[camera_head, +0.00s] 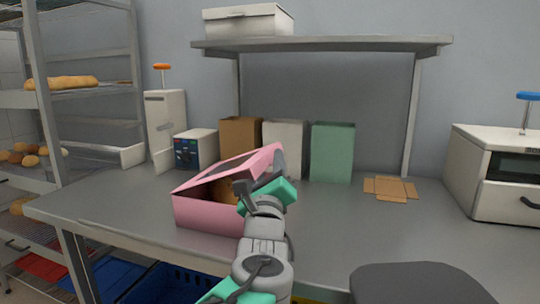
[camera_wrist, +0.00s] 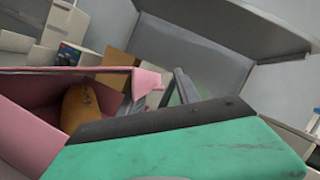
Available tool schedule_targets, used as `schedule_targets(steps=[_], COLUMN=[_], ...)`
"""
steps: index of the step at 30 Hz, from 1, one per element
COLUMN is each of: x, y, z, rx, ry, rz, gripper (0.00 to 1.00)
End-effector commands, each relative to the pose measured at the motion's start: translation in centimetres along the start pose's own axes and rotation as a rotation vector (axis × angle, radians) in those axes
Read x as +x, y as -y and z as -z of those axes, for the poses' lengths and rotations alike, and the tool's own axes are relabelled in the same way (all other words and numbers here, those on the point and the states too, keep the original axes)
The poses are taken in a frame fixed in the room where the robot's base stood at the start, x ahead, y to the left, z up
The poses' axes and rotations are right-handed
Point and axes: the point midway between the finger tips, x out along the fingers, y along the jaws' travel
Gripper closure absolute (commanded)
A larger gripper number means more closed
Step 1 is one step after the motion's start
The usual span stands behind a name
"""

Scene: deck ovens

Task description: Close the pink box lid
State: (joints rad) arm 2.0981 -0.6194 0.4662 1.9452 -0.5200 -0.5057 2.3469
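The pink box (camera_head: 205,215) stands on the metal worktable, left of centre. Its lid (camera_head: 232,168) is tilted, partly open, with a dark gap at the front. A brown loaf-like item (camera_wrist: 82,108) shows inside the pink box in the wrist view. My gripper (camera_head: 260,174) is at the right side of the box, close to the lid's right end. Its two dark fingers look spread apart, with nothing visibly held. Whether a finger touches the lid is unclear. My teal gripper housing hides part of the box's right side.
Brown (camera_head: 240,138), white (camera_head: 284,146) and green (camera_head: 332,152) upright boxes stand behind the pink box. A flat cardboard piece (camera_head: 390,187) lies to the right. A white oven-like appliance (camera_head: 495,175) is at far right. A shelf (camera_head: 320,43) spans above. The table's centre right is clear.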

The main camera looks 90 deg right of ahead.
Motion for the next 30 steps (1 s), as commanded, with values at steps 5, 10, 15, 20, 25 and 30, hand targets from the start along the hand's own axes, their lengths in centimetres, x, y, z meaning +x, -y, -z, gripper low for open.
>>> schedule_targets(steps=[5,10,15,20,25,30], x=[-3.0,-3.5,-3.6,-4.5,-5.9,-7.3], y=[0.1,0.0,-0.1,-0.1,-0.3,-0.5], z=[0.0,0.1,0.1,0.2,0.1,0.2], rx=[0.000,0.000,0.000,-0.001,-0.001,-0.001], ry=[-0.002,-0.001,-0.001,0.000,0.000,-0.001], rz=[0.002,0.000,0.000,0.002,0.003,0.002], gripper=[0.61,0.61,0.61,0.61,0.61,0.61])
